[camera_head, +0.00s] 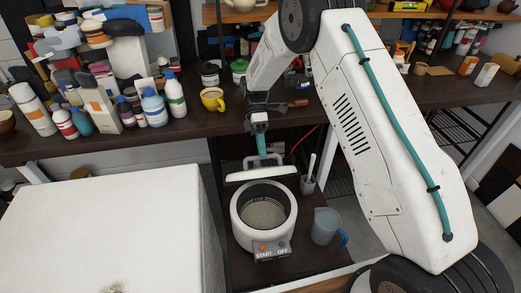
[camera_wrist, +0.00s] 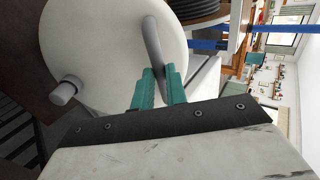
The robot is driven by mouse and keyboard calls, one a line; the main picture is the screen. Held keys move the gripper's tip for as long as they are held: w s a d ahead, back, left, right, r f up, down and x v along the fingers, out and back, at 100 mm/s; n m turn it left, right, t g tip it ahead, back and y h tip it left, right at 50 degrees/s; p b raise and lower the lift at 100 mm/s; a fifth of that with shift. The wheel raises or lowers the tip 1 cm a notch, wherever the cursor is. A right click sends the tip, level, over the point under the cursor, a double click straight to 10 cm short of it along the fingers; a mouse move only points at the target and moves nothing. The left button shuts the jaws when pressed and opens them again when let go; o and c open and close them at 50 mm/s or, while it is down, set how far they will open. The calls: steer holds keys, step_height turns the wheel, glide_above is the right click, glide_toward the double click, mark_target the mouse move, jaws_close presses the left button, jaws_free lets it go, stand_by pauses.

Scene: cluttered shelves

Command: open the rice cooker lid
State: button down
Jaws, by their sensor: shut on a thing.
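The white rice cooker (camera_head: 240,220) stands on a low dark shelf with its pot open and grey inside. Its lid (camera_head: 240,175) is raised at the back edge and shows nearly edge-on in the head view. In the wrist view the lid (camera_wrist: 90,45) is a round white disc with a grey bar handle (camera_wrist: 152,40) and a small grey knob. My gripper (camera_head: 262,155) is behind the raised lid. Its teal fingers (camera_wrist: 160,85) are shut on the handle in the wrist view. The fingertips are partly hidden in the head view.
A grey jug (camera_head: 324,226) with a blue handle and a utensil cup (camera_head: 308,185) stand right of the cooker. A white box-like surface (camera_head: 110,230) is at left. Above, a dark counter (camera_head: 200,122) holds many bottles and a yellow mug (camera_head: 212,99).

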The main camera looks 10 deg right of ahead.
steer(key=shift+s+a, duration=0.1)
steer(key=shift+a, duration=0.2)
stand_by(0.6)
steer(key=c, duration=1.4)
jaws_free()
steer(key=v, duration=0.7)
steer(key=shift+w+r, duration=0.2)
steer(key=shift+w, duration=0.15)
